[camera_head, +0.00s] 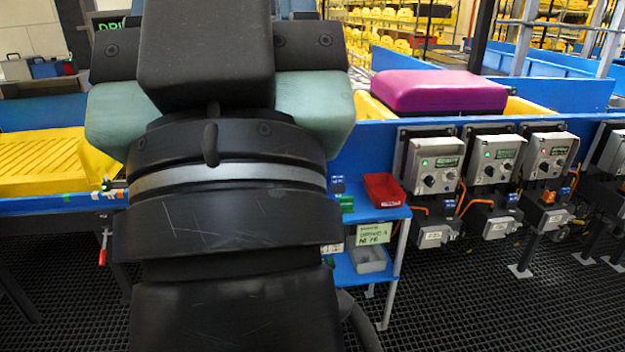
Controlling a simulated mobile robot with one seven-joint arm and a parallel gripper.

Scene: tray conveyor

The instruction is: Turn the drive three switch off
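A row of grey drive control boxes is mounted on the blue conveyor side at the right. The left box (434,166), the middle box (495,158) and the right box (551,156) each have a small display and dark knobs on the front. Another box (612,153) is cut by the right edge. The labels are too small to read, so I cannot tell which is drive three or how its switch is set. My arm fills the left centre, close to the camera. My gripper's fingers are not in view.
Below the boxes hang smaller grey units (437,235) with orange cables. A blue shelf stand (378,216) with a red bin (383,188) is left of them. Dark grating floor (455,310) in front is clear.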

